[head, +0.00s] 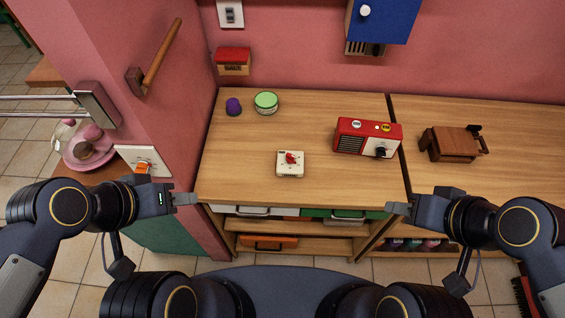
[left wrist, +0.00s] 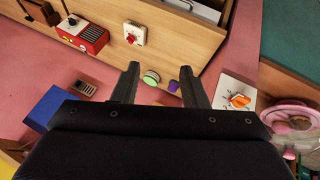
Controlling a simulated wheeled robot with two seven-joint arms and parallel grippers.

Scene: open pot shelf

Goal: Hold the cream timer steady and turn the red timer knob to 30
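The cream timer (head: 290,169) lies on the wooden counter near its front middle, with its red knob (head: 291,158) on top. The timer also shows in the left wrist view (left wrist: 139,30), with the knob (left wrist: 131,39) on its face. The dial marks are too small to read. My left gripper (head: 190,199) is left of the timer, near the counter's front left corner, apart from it. In the left wrist view its fingers (left wrist: 158,70) stand apart with nothing between them. My right gripper (head: 398,208) is right of the timer, at the counter's front edge; its finger gap is unclear.
A red radio (head: 368,137) stands right of the timer. A green-lidded tub (head: 266,102) and a purple object (head: 233,106) stand at the back left. A brown wooden box (head: 452,144) is on the right counter (head: 520,175). The counter around the timer is clear.

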